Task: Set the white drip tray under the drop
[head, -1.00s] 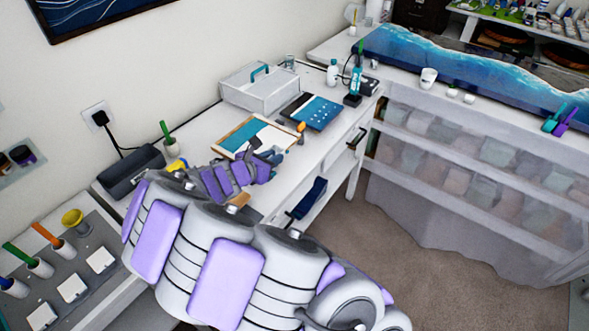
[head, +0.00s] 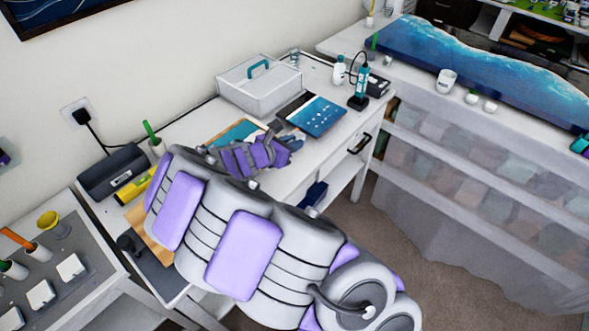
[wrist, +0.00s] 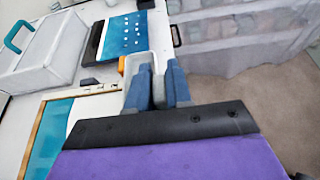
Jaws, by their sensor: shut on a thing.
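My gripper (wrist: 161,82) shows in the wrist view with its two blue-grey fingers close together. A white piece between and beyond the fingers, which I take to be the white drip tray (wrist: 152,60), is held there. The fingers and wrist hide part of it. In the head view my gripper (head: 291,140) is over the white desk, near the tablet, and the tray cannot be made out. A blue wave-like resin slab (head: 470,62) lies on the bench at the right. No falling drop can be made out.
A white box with a teal handle (head: 258,83) and a tablet (head: 316,114) stand on the desk. A framed teal panel (wrist: 50,130) lies beside my gripper. A white cup (head: 446,80) and small white blocks (head: 490,106) are by the slab. Carpet floor (head: 375,235) is clear.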

